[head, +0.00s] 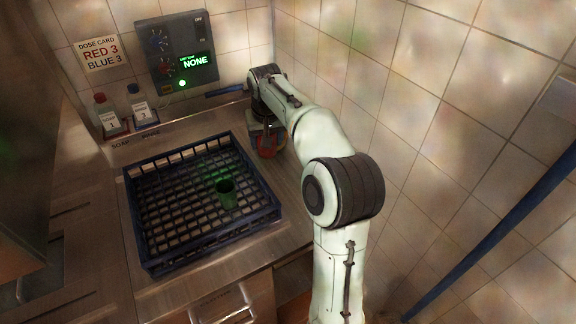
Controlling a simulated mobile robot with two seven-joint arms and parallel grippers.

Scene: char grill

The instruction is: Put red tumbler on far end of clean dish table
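The red tumbler (267,150) is at the far right part of the steel table (285,190), close to the tiled wall and right of the rack's far corner. My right gripper (265,133) is at it from above and hides its upper part. The fingers are beside the tumbler; whether they press on it is too small to tell. It is also unclear whether the tumbler touches the table. My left gripper is not in view.
A blue dish rack (270,216) fills much of the table, with a green tumbler (226,192) inside. Two labelled bottles (104,112) (138,104) stand at the back left. A control box (178,50) reading NONE and a dose card (101,53) are on the wall.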

